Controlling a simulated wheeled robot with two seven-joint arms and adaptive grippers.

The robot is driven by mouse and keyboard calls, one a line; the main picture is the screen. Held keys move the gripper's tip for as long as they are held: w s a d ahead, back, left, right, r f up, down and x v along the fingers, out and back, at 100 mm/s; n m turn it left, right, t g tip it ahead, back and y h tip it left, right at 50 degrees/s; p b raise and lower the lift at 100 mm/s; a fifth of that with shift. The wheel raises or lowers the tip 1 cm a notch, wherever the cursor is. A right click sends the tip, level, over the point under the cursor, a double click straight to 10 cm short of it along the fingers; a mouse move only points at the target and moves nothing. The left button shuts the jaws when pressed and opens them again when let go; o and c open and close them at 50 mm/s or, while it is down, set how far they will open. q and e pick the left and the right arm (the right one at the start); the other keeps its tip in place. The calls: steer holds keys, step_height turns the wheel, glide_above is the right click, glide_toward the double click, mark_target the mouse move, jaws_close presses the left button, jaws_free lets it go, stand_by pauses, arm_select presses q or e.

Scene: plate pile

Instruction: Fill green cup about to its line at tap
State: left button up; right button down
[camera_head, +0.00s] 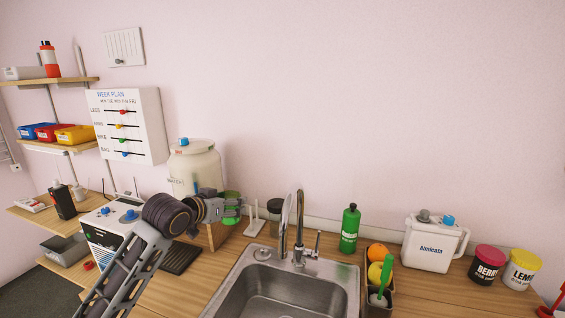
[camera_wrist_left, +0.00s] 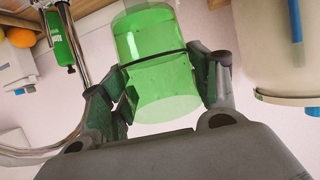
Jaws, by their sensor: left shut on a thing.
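The green cup (camera_head: 231,196) is see-through and stands by the cream water container, left of the sink. In the left wrist view, which is upside down, the cup (camera_wrist_left: 152,38) has a dark line around its side. My left gripper (camera_head: 229,207) is shut on the cup's sides; its fingers also show in the left wrist view (camera_wrist_left: 160,85). I cannot tell whether there is water in the cup. The curved metal tap (camera_head: 285,215) rises behind the sink, to the right of the cup, apart from it. My right gripper is out of view.
The water container (camera_head: 190,165) has a blue knob on its lid. The steel sink (camera_head: 333,277) has a green bottle (camera_head: 350,228) behind it and a caddy with fruit (camera_head: 379,265) on its right. A white appliance (camera_head: 104,235) stands left of my arm.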

arm_select(q)
steer(key=s+a+r+n+t+y, duration=0.1)
steer(key=s+a+r+n+y, duration=0.1)
steer(key=s+a+n+y, duration=0.3)
steer(key=shift+m, duration=0.3)
steer(key=s+f, duration=0.3)
steer(key=f, duration=0.4)
steer(key=s+f, duration=0.4)
steer(key=f, duration=0.3)
steer(key=s+a+f, duration=0.1)
steer(key=s+f, duration=0.2)
steer(key=f, duration=0.4)
steer(key=shift+s+f, duration=0.2)
steer(key=shift+s, duration=0.1)
